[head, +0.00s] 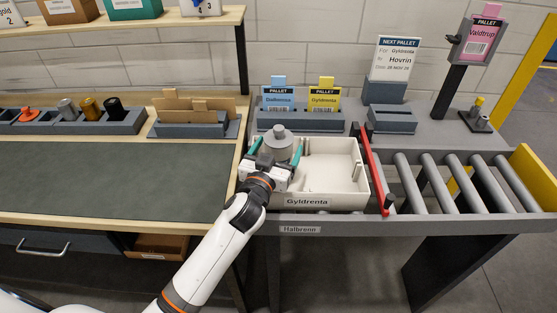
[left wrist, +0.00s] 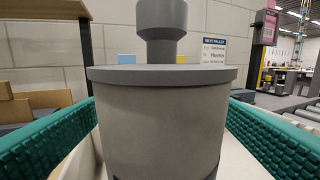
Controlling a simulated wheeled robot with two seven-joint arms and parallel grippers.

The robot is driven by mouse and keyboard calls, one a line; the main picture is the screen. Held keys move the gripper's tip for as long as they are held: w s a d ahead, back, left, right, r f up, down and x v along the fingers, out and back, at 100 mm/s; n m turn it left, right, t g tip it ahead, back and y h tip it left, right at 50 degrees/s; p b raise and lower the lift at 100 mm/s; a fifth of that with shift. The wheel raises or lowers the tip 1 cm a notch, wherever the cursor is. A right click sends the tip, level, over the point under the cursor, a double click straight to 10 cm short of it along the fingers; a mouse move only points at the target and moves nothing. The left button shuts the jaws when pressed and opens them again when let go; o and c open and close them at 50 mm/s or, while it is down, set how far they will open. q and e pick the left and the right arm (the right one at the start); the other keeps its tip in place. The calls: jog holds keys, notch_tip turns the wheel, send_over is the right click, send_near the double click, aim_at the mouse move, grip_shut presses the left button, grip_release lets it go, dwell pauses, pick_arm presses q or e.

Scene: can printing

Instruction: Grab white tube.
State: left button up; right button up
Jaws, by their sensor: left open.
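I see nothing that is clearly a white tube. A grey cylinder with a wide lid and a round knob (head: 279,140) stands upright at the left end of the white tray labelled Gyldrenta (head: 345,201). It fills the middle of the left wrist view (left wrist: 160,118). My left gripper (head: 275,152) is open, with its teal-padded fingers on both sides of the cylinder. In the left wrist view gaps show between the pads and the cylinder. The cylinder's base is hidden. My right gripper is not in view.
The tray's right part is empty. A red bar (head: 375,172) lies along its right side, before the conveyor rollers (head: 455,180). Blue (head: 277,98) and yellow (head: 324,97) pallet cards stand behind. A grey rack (head: 72,121) holds several small items at left.

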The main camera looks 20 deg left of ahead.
pick_arm(q)
jog(key=shift+w+d, duration=0.1)
jog(key=shift+w, duration=0.35)
jog(key=shift+c, duration=0.4)
jog(key=c, duration=1.3)
